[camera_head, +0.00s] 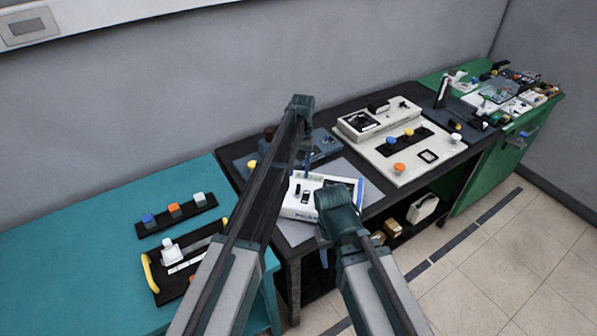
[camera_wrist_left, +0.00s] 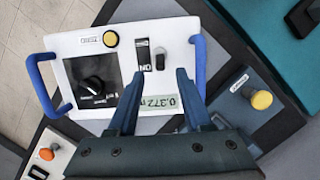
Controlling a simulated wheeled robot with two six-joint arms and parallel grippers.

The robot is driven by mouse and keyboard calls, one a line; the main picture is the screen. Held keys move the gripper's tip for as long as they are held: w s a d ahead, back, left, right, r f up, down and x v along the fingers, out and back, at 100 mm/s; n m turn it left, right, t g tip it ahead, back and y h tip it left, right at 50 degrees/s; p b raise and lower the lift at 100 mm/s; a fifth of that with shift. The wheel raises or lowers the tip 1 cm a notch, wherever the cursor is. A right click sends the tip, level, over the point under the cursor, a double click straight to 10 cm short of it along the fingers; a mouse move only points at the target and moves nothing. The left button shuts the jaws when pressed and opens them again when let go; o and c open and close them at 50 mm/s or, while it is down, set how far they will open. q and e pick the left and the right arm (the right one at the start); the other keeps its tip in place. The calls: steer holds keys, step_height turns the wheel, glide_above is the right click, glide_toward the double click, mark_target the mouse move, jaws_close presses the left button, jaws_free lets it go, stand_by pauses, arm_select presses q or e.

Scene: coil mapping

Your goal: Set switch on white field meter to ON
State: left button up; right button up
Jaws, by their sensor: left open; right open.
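The white field meter (camera_head: 291,209) stands on the dark table, partly covered by my arms. In the left wrist view the meter (camera_wrist_left: 72,43) shows blue side handles, a yellow button, a black dial and a number display. A black switch strip (camera_wrist_left: 143,45) with a light mark at each end sits beside a dark upright knob (camera_wrist_left: 160,58); its setting is unclear. My left gripper (camera_head: 300,165) is open, its blue fingers (camera_wrist_left: 160,88) over the meter face on either side of the switch area, apparently empty. My right gripper (camera_head: 323,258) is mostly hidden behind its arm near the table's front edge.
A dark box with a yellow button (camera_wrist_left: 261,100) stands close beside the meter. A larger beige device (camera_head: 415,165) is to its right. A teal table (camera_head: 90,250) with button strips lies left, and a cluttered green bench (camera_head: 500,165) far right.

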arm_select(q)
steer(key=p+v, duration=0.5)
steer(key=v, duration=0.2)
steer(key=shift+p, duration=0.3)
arm_select(e)
step_height(320, 180, up, 7)
steer(key=shift+f, duration=0.1)
arm_select(q)
steer(key=s+f+m+t+b, duration=0.1)
steer(key=s+f+b, duration=0.1)
steer(key=s, duration=1.4)
steer(key=s+f+m+t+b, duration=0.1)
steer(key=s+f+b, duration=0.2)
steer(key=s, duration=1.4)
steer(key=shift+a+f+y+b, duration=0.35)
steer(key=shift+a+f+y, duration=0.1)
steer(key=shift+f, duration=0.1)
arm_select(e)
step_height(320, 180, down, 6)
steer(key=shift+r, duration=0.15)
arm_select(q)
steer(key=shift+s, duration=0.15)
